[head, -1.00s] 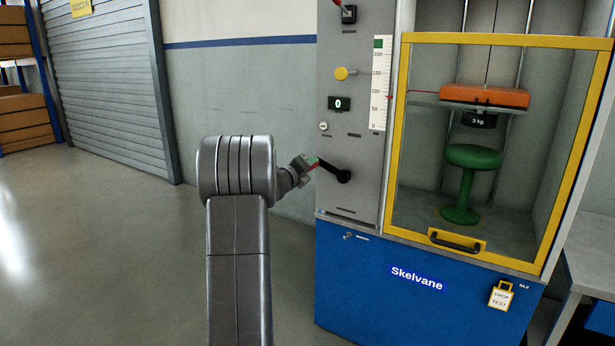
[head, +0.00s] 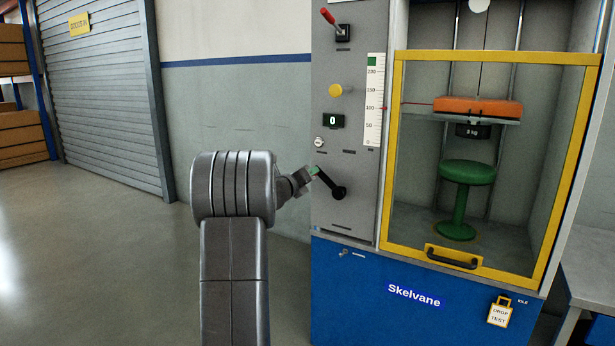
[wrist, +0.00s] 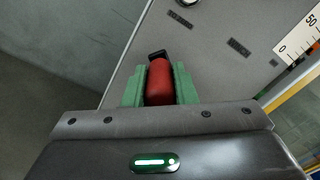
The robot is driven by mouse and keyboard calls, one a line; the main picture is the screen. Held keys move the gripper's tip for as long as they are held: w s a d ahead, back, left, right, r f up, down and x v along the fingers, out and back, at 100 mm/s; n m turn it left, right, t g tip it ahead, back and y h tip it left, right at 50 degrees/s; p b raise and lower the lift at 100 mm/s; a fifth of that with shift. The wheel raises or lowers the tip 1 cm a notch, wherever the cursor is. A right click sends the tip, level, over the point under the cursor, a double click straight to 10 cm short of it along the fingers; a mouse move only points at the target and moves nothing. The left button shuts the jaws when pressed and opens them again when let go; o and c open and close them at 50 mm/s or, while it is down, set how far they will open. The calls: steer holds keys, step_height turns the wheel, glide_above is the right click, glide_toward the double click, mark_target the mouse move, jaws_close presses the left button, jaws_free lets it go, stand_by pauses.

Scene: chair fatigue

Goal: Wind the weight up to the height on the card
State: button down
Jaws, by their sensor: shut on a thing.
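My gripper (head: 312,173) is shut on the red grip (wrist: 160,82) of a black crank (head: 337,190) on the grey panel. In the wrist view green finger pads flank the grip. The crank arm points up and left from its hub. The weight is an orange block (head: 478,107) with a black 3 kg piece (head: 473,130) under it, hanging apart above a green stool (head: 466,172). A red pointer stands near 100 on the white scale (head: 374,95). A yellow-edged card (head: 500,311) reads DROP TEST; I can read no height on it.
A yellow-framed guard door (head: 400,160) with a black handle is shut before the weight. A bench (head: 590,260) stands at right. The left floor is clear.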

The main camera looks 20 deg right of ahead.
steer(key=shift+d+r, duration=0.1)
steer(key=shift+r, duration=0.15)
steer(key=c, duration=1.2)
jaws_free()
steer(key=shift+s+d, duration=0.1)
steer(key=shift+s, duration=0.05)
steer(key=shift+f, duration=0.1)
steer(key=p+v, duration=0.1)
steer(key=v, duration=1.2)
steer(key=shift+s+a, duration=0.2)
steer(key=shift+a, duration=0.2)
steer(key=shift+w+d, duration=0.1)
steer(key=b+x, duration=0.1)
steer(key=x, duration=1.2)
steer(key=shift+w+d+f, duration=0.1)
steer(key=shift+w+d, duration=0.05)
steer(key=shift+d, duration=0.05)
